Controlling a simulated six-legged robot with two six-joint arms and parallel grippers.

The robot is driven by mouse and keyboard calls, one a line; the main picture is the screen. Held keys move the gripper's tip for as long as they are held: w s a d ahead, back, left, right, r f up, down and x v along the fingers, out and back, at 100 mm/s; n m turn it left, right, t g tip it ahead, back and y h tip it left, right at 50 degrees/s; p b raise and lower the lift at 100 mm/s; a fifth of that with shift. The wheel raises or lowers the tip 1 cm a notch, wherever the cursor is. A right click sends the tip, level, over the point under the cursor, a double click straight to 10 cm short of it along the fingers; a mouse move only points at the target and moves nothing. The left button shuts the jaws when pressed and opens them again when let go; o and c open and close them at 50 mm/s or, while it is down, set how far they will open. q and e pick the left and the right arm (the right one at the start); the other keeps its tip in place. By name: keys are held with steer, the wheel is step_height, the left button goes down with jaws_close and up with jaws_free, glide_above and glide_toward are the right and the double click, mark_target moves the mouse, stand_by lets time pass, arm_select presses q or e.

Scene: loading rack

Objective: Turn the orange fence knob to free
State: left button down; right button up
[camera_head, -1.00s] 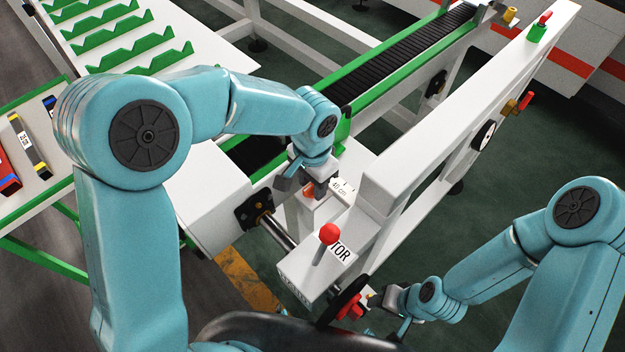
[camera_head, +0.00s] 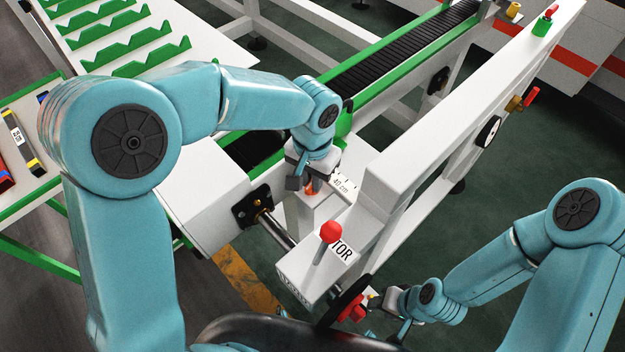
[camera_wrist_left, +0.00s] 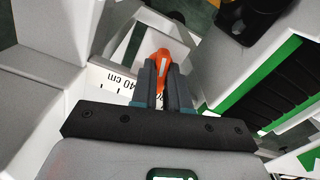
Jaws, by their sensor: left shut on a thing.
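The orange fence knob (camera_wrist_left: 163,60) with a pale stripe on top sits on a white block beside a "40 cm" scale (camera_wrist_left: 113,80). In the left wrist view the dark fingers of my left gripper (camera_wrist_left: 165,76) are shut around it, and its far end shows beyond them. In the head view only a little of the orange knob (camera_head: 311,190) shows under my left gripper (camera_head: 312,183). My right gripper (camera_head: 376,301) is at the lower right, close to the red knob (camera_head: 352,311) of a black handwheel. Its fingers are too small to read.
A red-topped lever (camera_head: 330,233) stands on the white frame, next to the left gripper. A white beam (camera_head: 440,130) runs up to the right. A green-edged roller conveyor (camera_head: 400,65) lies behind, and a table with green ridged racks (camera_head: 130,55) is at the upper left.

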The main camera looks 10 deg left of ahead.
arm_select(q)
steer(key=n+b, duration=0.2)
steer(key=n, duration=0.1)
steer(key=shift+n, duration=0.4)
steer(key=n+b, duration=0.1)
steer(key=n, duration=0.2)
steer(key=shift+w+n+b, duration=0.1)
steer(key=shift+n+b, duration=0.2)
steer(key=shift+b, duration=0.1)
steer(key=n+b, duration=0.1)
steer(key=n, duration=0.2)
steer(key=shift+r+n, duration=0.1)
steer(key=shift+n, duration=0.2)
steer(key=shift+n+b, duration=0.65)
steer(key=shift+n, duration=1.15)
steer(key=shift+r, duration=0.1)
steer(key=c, duration=1.1)
jaws_free()
step_height(320, 180, up, 16)
steer(key=shift+r+p, duration=0.1)
steer(key=shift+p, duration=0.9)
